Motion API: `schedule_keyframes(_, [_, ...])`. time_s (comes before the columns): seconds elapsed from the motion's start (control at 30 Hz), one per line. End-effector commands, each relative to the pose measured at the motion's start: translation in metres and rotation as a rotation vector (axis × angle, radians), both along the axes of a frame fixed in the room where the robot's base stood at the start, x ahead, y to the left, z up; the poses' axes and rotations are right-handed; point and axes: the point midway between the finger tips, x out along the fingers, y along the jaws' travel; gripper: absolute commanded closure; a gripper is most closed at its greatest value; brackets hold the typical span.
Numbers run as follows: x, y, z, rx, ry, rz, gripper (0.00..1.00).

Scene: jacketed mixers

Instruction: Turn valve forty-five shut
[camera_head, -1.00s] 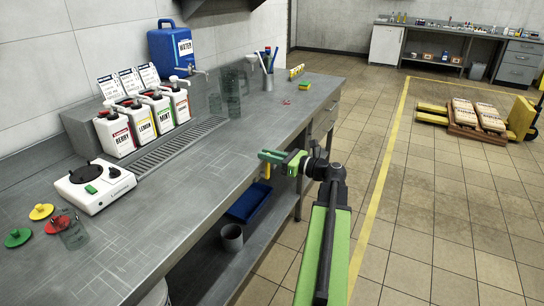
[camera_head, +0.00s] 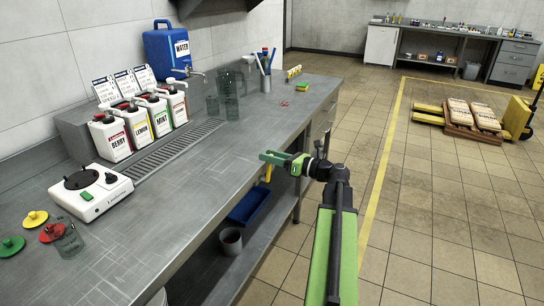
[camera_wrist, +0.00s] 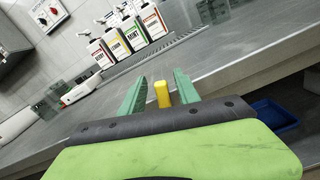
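I cannot make out any valve marked forty-five or any mixer in these views. My gripper (camera_head: 273,158) is above the front edge of the grey bench (camera_head: 190,190). In the wrist view its green fingers (camera_wrist: 160,92) are spread, and a yellow piece (camera_wrist: 162,94) stands between them with a gap on each side. The yellow piece also shows just under the fingers in the head view (camera_head: 268,173). I cannot tell whether it belongs to my gripper. A blue water container (camera_head: 170,50) with a small tap stands at the back of the bench.
A blue tray (camera_head: 248,206) is on the shelf below. A white wall panel with a red knob (camera_wrist: 53,11) shows in the wrist view.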

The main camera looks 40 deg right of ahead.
Motion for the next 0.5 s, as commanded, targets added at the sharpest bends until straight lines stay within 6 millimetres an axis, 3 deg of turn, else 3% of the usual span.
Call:
schedule_keyframes(0.27, [-0.009,-0.003,0.000,0.000,0.000,0.000,0.62])
schedule_keyframes(0.5, [-0.064,-0.027,0.000,0.000,0.000,-0.003,0.62])
